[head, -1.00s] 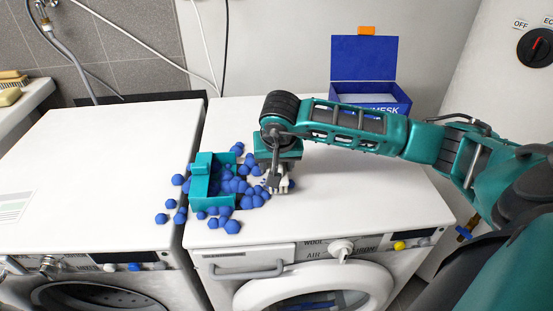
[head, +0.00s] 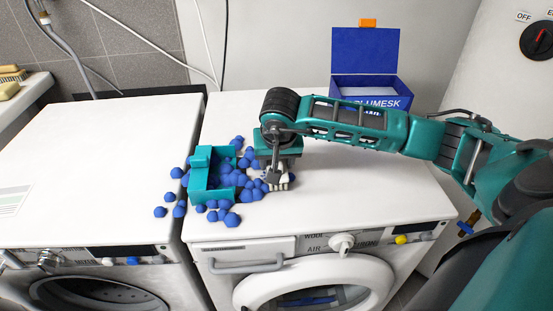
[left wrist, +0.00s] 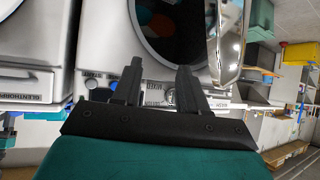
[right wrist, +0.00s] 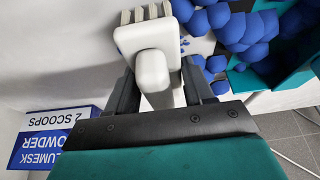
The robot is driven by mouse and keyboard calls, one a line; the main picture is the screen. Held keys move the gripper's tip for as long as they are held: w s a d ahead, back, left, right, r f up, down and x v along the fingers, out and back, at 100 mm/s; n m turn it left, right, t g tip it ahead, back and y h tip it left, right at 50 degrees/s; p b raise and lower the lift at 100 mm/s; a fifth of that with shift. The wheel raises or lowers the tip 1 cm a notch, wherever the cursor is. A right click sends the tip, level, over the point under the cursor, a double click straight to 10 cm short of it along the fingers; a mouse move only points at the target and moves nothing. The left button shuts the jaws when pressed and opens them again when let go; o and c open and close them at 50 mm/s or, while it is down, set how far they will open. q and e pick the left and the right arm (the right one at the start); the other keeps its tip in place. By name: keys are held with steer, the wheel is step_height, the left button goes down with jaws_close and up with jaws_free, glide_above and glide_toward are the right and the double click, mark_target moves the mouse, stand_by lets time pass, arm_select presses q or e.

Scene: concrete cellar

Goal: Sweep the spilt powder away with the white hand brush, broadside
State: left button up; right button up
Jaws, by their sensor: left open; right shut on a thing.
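The white hand brush (right wrist: 151,62) is in my right gripper (right wrist: 155,85), with its bristles at the top of the right wrist view. In the head view the brush (head: 284,184) is mostly hidden behind my right gripper (head: 275,178), low over the right machine's white top. The spilt powder shows as blue lumps (head: 250,195), clustered just left of the brush and partly in and around a teal open tray (head: 199,185). A few lumps lie near the brush, and several are on the left machine. My left gripper (left wrist: 153,85) is open and empty, in front of a machine door.
A blue open box (head: 366,55) marked LUMESK stands at the back of the right machine. The right machine top (head: 350,200) is clear to the right of the brush. A gap (head: 190,150) runs between the two machines.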

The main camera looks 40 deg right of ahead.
steer(key=shift+f+b, duration=0.65)
steer(key=shift+b, duration=0.05)
stand_by(0.5)
steer(key=shift+a, duration=0.1)
steer(key=shift+w+a, duration=0.35)
steer(key=shift+a, duration=0.25)
steer(key=shift+w+a, duration=0.3)
steer(key=shift+a, duration=0.25)
steer(key=shift+a+f, duration=0.1)
steer(key=shift+w+a+b, duration=0.4)
steer(key=shift+w+a, duration=0.2)
steer(key=shift+a, duration=0.25)
step_height(320, 180, up, 7)
steer(key=p, duration=0.4)
